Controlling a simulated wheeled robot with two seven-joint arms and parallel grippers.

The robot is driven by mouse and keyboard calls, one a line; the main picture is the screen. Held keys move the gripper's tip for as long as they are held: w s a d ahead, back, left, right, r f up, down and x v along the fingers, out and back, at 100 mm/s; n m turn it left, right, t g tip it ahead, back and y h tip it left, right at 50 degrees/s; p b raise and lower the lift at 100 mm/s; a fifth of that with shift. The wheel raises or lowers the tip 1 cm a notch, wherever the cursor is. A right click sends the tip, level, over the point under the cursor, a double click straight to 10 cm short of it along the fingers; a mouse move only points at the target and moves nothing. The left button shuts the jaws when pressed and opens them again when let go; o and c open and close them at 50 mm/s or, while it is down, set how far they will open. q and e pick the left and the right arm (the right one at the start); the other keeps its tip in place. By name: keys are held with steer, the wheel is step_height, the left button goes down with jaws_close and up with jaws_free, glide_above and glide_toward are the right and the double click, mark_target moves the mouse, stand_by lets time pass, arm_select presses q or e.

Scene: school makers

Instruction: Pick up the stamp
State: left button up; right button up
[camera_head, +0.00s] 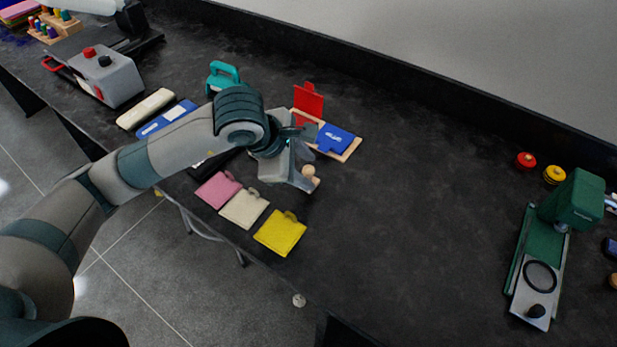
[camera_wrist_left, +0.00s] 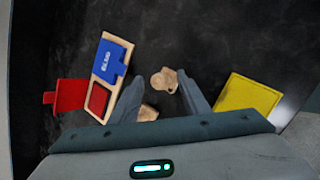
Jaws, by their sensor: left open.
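The stamp, a small light-wood piece with a rounded knob (camera_head: 308,171), stands on the black worktop just by my left gripper's fingers. In the left wrist view the wooden stamp (camera_wrist_left: 163,80) shows between the fingertips, with a second light-wood part (camera_wrist_left: 148,113) nearer the gripper body; I cannot tell whether both are one piece. My left gripper (camera_head: 300,180) is open, and its fingers (camera_wrist_left: 160,84) sit on either side of the wood without visibly closing on it. The gripper hides part of the stamp in the head view. My right gripper is not in view.
A wooden tray with a blue piece (camera_head: 335,138) and an upright red lid (camera_head: 308,100) stands just behind the gripper. Pink (camera_head: 217,189), cream (camera_head: 244,208) and yellow (camera_head: 280,233) pouches lie along the front edge. A green press (camera_head: 572,203) stands right; the worktop between is clear.

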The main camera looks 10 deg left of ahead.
mark_target(308, 172)
arm_select(q)
jaws_close()
stand_by(0.3)
steer(key=shift+r, duration=0.1)
